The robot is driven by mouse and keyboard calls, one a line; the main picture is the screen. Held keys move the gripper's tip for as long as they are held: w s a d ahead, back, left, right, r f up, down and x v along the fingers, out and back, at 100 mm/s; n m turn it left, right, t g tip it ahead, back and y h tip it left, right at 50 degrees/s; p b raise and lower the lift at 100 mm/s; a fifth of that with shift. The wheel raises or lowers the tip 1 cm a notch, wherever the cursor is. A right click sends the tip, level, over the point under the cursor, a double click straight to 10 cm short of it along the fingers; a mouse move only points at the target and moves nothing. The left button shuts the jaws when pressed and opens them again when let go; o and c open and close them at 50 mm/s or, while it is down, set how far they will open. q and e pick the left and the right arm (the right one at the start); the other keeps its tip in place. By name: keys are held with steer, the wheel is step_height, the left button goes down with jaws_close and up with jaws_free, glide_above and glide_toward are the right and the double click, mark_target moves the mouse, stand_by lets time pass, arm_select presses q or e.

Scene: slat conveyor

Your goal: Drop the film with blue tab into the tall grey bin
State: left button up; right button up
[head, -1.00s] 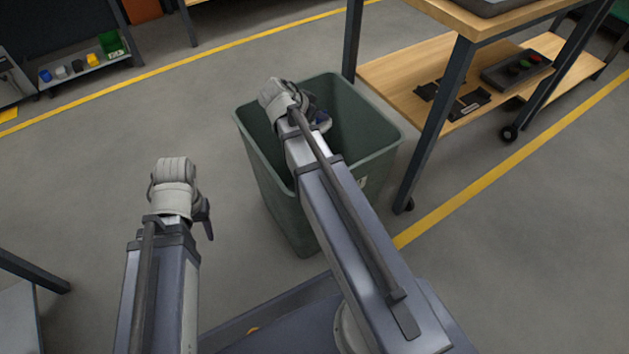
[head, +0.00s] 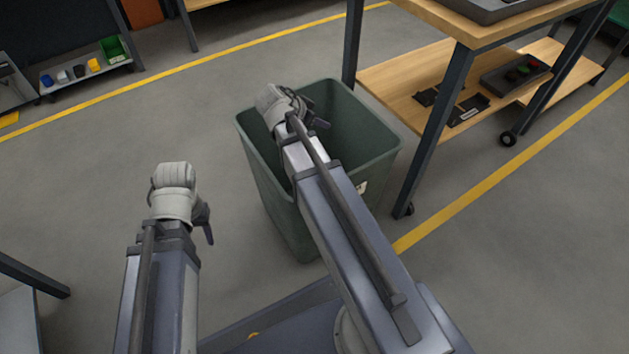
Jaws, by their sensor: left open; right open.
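The tall grey bin (head: 262,165), grey-green in the picture, stands on the floor in front of me. My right gripper (head: 318,121) is open above the bin's mouth, and my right arm crosses the bin's near rim. I see nothing between its fingers, though the wrist partly covers them. My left gripper (head: 208,228) is open, left of the bin over bare floor. The film with blue tab does not show in this view; the arm and the bin's near wall hide much of the inside.
A workbench (head: 475,28) stands close on the bin's right; its lower shelf (head: 405,77) holds dark flat pieces and a control box (head: 515,74). A low shelf (head: 92,76) with small containers is at the far left. The floor left of the bin is clear.

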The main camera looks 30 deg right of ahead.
steer(key=p+v, duration=0.4)
steer(key=v, duration=0.2)
steer(key=shift+a+r, duration=0.25)
steer(key=shift+r, duration=0.05)
steer(key=shift+s, duration=0.1)
steer(key=s+a+f+n+g+y, duration=0.1)
steer(key=s+a+f+n+y, duration=0.1)
steer(key=s+a+n, duration=0.5)
steer(key=s+a+f+n+g+y, duration=0.1)
steer(key=s+a+f+n+y, duration=0.15)
steer(key=a+n, duration=0.45)
steer(key=s+a+f+n+g+y, duration=0.15)
steer(key=s+a+n, duration=0.3)
steer(key=a, duration=0.55)
step_height(320, 180, up, 33)
steer(key=y+p, duration=0.1)
steer(key=p, duration=3.2)
steer(key=shift+s+a+t, duration=0.35)
steer(key=shift+s+a, duration=0.05)
